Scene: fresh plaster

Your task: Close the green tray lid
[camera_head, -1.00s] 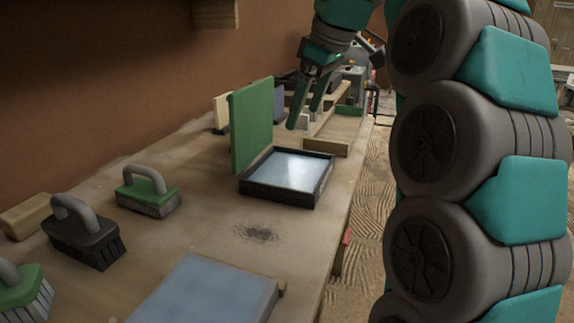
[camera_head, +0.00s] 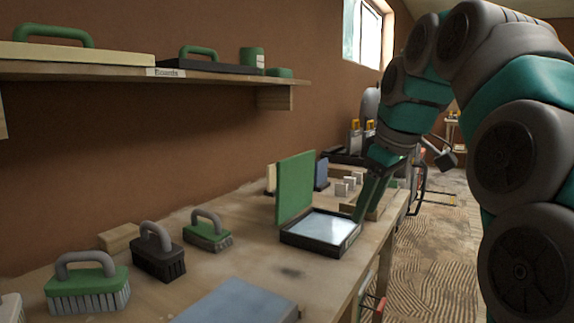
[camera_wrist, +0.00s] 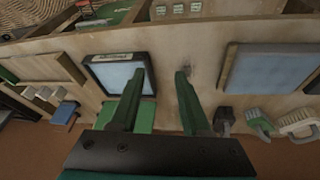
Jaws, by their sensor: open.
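The green tray lid (camera_head: 294,187) stands upright, open, at the wall-side edge of a dark-framed tray (camera_head: 292,240) with a pale blue-white inside. My gripper (camera_head: 364,207) shows beyond the tray's right side, fingers pointing down, empty. In the wrist view the gripper (camera_wrist: 160,74) has its two green fingers apart. The tray (camera_wrist: 92,75) lies below, with the left finger overlapping its right part. Part of the lid (camera_wrist: 146,113) shows between and behind the fingers, partly hidden by them. I cannot tell whether a finger touches the tray.
Several brushes, one of them green and grey (camera_head: 208,232), stand left of the tray on the workbench. A flat blue-grey board (camera_head: 236,303) lies at the front. Small blocks (camera_head: 346,186) stand beyond the lid.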

